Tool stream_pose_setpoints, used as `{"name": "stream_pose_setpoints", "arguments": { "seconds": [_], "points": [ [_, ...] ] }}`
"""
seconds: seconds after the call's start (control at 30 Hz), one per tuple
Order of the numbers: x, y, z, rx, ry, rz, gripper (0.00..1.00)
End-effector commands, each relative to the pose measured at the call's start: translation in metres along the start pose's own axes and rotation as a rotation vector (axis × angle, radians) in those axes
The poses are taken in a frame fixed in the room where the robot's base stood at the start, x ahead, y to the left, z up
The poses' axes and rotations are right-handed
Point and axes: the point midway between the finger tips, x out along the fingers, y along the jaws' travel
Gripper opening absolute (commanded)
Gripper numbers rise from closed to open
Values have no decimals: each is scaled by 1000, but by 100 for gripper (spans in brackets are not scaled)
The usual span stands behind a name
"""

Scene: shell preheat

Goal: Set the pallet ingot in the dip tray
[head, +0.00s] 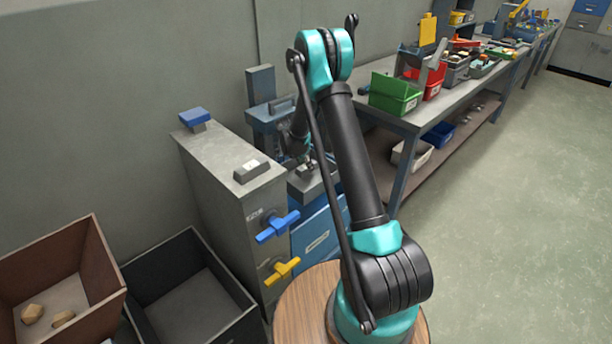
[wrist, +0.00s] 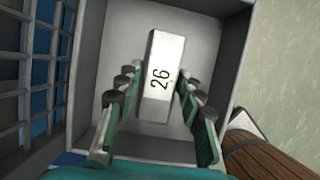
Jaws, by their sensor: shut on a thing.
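A pale grey ingot marked 26 (wrist: 164,52) is between the fingers of my gripper (wrist: 158,88) in the wrist view. My gripper is shut on it, with a finger along each long side. Behind the ingot is the inside of a grey open tray (wrist: 212,45). I cannot tell whether the ingot touches the tray floor. In the head view, my gripper is small and partly hidden among the arm links, over the blue-grey stand behind my arm.
A grey cabinet (head: 215,180) with blue and yellow handles stands at the left, with a small grey block (head: 251,171) on top. A brown bin (head: 95,270) and a black bin (head: 190,300) are at the lower left. A workbench (head: 400,118) with colored bins runs to the back right.

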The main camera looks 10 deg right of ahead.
Motion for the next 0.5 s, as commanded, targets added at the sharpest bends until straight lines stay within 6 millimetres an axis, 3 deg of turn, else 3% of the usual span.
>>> {"name": "stream_pose_setpoints", "arguments": {
  "seconds": [0.27,0.5],
  "points": [
    [18,0,-7,0,0,0,0],
    [45,0,-18,0,0,0,0]
  ]
}}
